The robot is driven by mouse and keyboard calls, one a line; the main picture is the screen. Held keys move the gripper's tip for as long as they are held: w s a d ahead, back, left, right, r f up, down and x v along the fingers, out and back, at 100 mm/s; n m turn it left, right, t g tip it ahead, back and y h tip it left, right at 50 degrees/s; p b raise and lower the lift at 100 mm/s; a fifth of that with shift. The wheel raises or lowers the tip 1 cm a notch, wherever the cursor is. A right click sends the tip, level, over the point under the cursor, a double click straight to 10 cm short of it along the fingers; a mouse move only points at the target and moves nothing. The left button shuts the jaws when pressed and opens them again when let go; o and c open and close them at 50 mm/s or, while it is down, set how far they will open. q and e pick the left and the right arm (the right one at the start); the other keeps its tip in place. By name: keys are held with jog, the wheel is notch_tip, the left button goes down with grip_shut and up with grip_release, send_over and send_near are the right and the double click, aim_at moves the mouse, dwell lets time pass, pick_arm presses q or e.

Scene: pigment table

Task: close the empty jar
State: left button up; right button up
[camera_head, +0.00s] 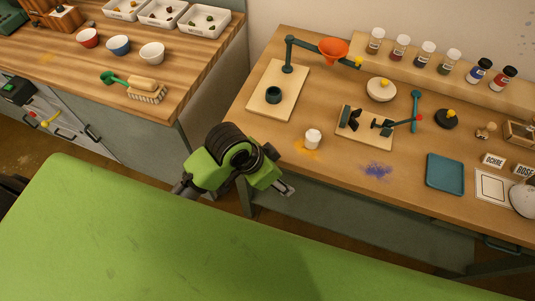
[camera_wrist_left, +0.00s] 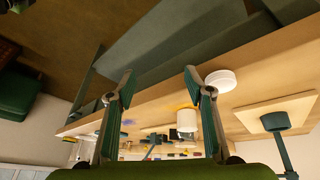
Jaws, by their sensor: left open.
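A small white cylinder, which looks like the jar (camera_head: 313,139), stands upright on the pigment table beside an orange-yellow stain. It also shows in the left wrist view (camera_wrist_left: 187,120). I cannot tell whether it is empty or covered. A flat white disc, which looks like a lid (camera_wrist_left: 221,80), lies near the table edge in the left wrist view; in the head view it seems hidden behind my arm. My left gripper (camera_head: 287,189) is open and empty, in front of the table edge and apart from both. It also shows in the left wrist view (camera_wrist_left: 159,82). My right gripper is out of view.
A funnel stand (camera_head: 289,68) with a dark cup (camera_head: 273,95) is behind the jar. A wooden board with a small press (camera_head: 365,127) stands to its right. Several filled jars (camera_head: 425,54) line the back shelf. A teal tray (camera_head: 445,173) lies further right.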

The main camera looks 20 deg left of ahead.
pick_arm(q)
jog(key=w+d+r+m+g, duration=0.1)
jog(key=w+d+r+m, duration=0.1)
jog(key=w+r+m, duration=0.25)
jog(key=w+a+r+m+g+y, duration=0.2)
jog(key=w+a+r+m+y, duration=0.1)
jog(key=a+r, duration=0.5)
jog(key=shift+w+r+m+y+p, duration=0.2)
jog(key=shift+r+m+y+p, duration=0.2)
jog(key=shift+r, duration=0.55)
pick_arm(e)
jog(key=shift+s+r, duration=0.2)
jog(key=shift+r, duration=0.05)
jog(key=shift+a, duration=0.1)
pick_arm(q)
notch_tip(320, 180, down, 9)
jog(key=shift+r+p, duration=0.15)
jog(key=shift+p, duration=0.4)
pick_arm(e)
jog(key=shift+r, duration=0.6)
